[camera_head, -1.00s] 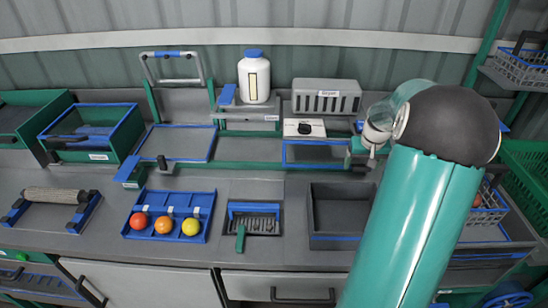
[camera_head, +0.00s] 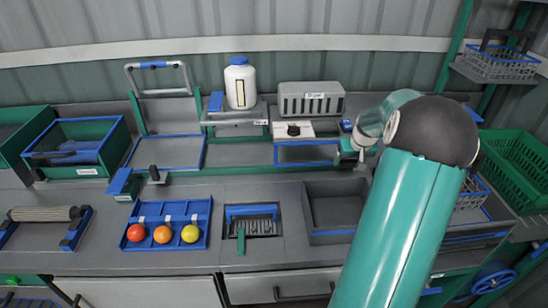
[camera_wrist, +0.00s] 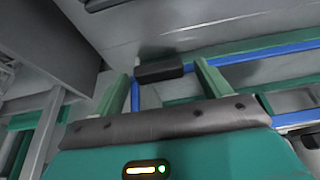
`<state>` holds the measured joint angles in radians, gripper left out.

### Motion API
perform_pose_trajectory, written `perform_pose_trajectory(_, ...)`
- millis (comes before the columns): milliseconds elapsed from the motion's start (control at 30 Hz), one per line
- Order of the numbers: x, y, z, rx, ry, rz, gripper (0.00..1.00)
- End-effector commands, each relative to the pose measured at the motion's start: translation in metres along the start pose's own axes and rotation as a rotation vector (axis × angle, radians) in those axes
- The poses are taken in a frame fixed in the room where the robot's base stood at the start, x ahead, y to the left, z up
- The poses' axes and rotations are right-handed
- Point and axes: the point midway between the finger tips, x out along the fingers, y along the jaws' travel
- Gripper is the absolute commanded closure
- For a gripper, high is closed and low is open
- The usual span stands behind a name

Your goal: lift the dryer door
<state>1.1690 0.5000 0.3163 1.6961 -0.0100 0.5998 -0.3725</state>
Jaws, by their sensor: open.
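The grey dryer (camera_head: 311,99), with a slotted front and a label, stands at the back of the bench. Below it is a blue-framed panel (camera_head: 306,153), which looks like the dryer door and lies low. My gripper (camera_head: 357,150) is at this panel's right end, partly hidden by my arm in the head view. In the wrist view, my open gripper (camera_wrist: 162,80) has its two green fingers apart, with a black handle block (camera_wrist: 160,71) showing between and just beyond them. A blue frame edge (camera_wrist: 270,57) runs right from there. I cannot tell if the fingers touch the handle.
A dial box (camera_head: 293,130) sits between dryer and panel. A white bottle (camera_head: 240,88) and another blue-framed panel (camera_head: 165,153) are to the left. A green crate (camera_head: 510,170) is at right.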

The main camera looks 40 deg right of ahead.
Motion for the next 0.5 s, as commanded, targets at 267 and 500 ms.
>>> perform_pose_trajectory(267,-0.050,0.002,-0.003,-0.002,0.003,0.004,0.24)
perform_pose_trajectory(500,-0.093,0.002,-0.002,-0.001,0.003,0.004,0.24)
